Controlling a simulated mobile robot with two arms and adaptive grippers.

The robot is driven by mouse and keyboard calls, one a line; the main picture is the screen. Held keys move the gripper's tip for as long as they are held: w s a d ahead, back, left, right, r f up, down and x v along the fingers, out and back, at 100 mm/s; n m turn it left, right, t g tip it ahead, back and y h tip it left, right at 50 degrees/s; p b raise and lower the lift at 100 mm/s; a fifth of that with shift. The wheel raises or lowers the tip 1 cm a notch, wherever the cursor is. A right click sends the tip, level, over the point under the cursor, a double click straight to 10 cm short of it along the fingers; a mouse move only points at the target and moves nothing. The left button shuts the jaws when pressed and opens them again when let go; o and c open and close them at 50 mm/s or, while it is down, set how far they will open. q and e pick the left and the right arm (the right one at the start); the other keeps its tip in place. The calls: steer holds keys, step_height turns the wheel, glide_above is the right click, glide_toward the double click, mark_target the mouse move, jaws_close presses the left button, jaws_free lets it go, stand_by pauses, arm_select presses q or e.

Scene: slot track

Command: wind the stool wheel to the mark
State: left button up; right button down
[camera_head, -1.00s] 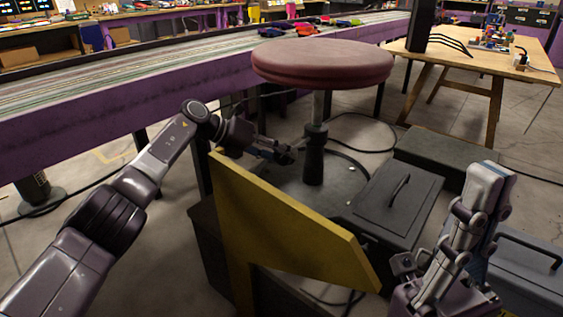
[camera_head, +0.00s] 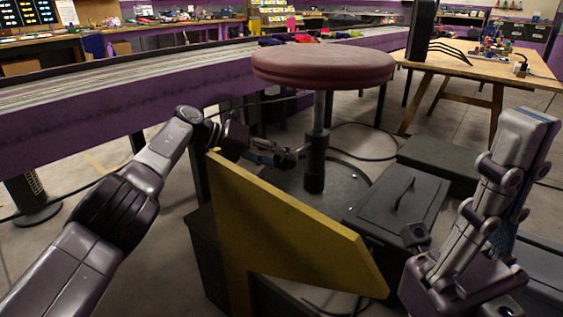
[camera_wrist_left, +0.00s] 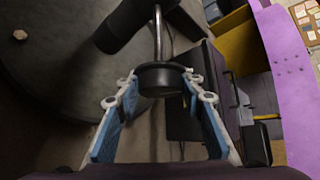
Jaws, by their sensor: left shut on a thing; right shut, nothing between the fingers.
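The stool has a round dark red seat (camera_head: 322,64) on a metal post with a black column (camera_head: 315,165). My left gripper (camera_head: 288,158) is beside this column, below the seat. In the left wrist view, its blue-padded fingers are shut on a black knob (camera_wrist_left: 160,80) at the end of a bent metal rod. The rod runs up beside the black column (camera_wrist_left: 128,22). A whole wheel and the mark cannot be made out. My right gripper (camera_head: 527,125) is shut and empty, pointing up at the right, away from the stool.
A yellow panel (camera_head: 290,225) stands in front of the stool. A dark lidded case (camera_head: 398,200) sits right of the column. A long purple-sided track table (camera_head: 90,147) runs behind. A wooden table (camera_head: 480,62) stands at the back right.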

arm_select(q)
steer(key=shift+f, duration=0.1)
stand_by(0.3)
steer(key=o, duration=1.2)
steer(key=shift+v, duration=1.65)
steer(key=v, duration=0.8)
steer(key=shift+a, duration=0.3)
steer(key=shift+s, duration=0.15)
